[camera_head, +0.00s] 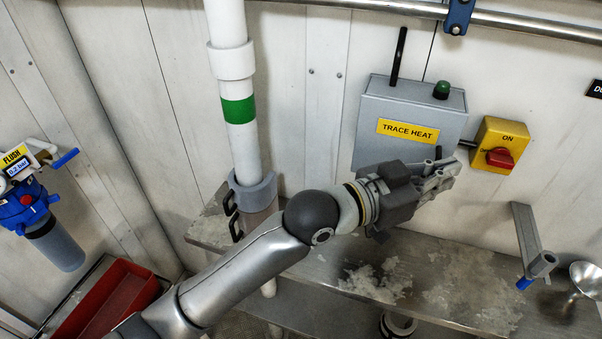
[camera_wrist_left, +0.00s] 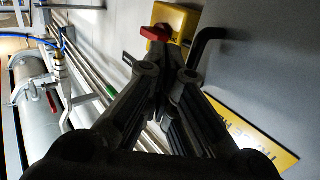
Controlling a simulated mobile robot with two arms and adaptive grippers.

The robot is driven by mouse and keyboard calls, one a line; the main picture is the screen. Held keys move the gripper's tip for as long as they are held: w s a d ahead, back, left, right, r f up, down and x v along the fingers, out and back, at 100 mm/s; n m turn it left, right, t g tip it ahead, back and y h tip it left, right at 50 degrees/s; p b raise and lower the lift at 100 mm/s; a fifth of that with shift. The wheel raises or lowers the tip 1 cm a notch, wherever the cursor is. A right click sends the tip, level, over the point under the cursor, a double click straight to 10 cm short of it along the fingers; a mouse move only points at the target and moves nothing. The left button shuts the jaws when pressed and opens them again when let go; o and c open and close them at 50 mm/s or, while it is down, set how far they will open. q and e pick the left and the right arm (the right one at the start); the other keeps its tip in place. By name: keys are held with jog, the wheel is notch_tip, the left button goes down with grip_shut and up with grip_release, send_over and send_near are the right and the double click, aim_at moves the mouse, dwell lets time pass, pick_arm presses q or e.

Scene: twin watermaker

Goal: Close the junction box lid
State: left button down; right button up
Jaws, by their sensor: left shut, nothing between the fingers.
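The junction box is the grey box (camera_head: 382,108) on the wall with a yellow TRACE HEAT label (camera_head: 407,131) on its front. I cannot tell whether its lid is fully shut. My left gripper (camera_head: 448,172) is shut and empty in front of the box's lower right corner, covering part of it. In the left wrist view my fingers (camera_wrist_left: 167,82) meet near a black bent handle (camera_wrist_left: 205,44), which stands out from the grey face (camera_wrist_left: 258,62). I cannot tell whether they touch it. The yellow label (camera_wrist_left: 250,130) lies to the right there. My right gripper is not in view.
A yellow switch box with a red knob (camera_head: 499,158) is right of the junction box. A black rod (camera_head: 398,56) and green button (camera_head: 441,90) are at its top. A metal shelf (camera_head: 330,258) lies below. A white pipe (camera_head: 241,150) stands left.

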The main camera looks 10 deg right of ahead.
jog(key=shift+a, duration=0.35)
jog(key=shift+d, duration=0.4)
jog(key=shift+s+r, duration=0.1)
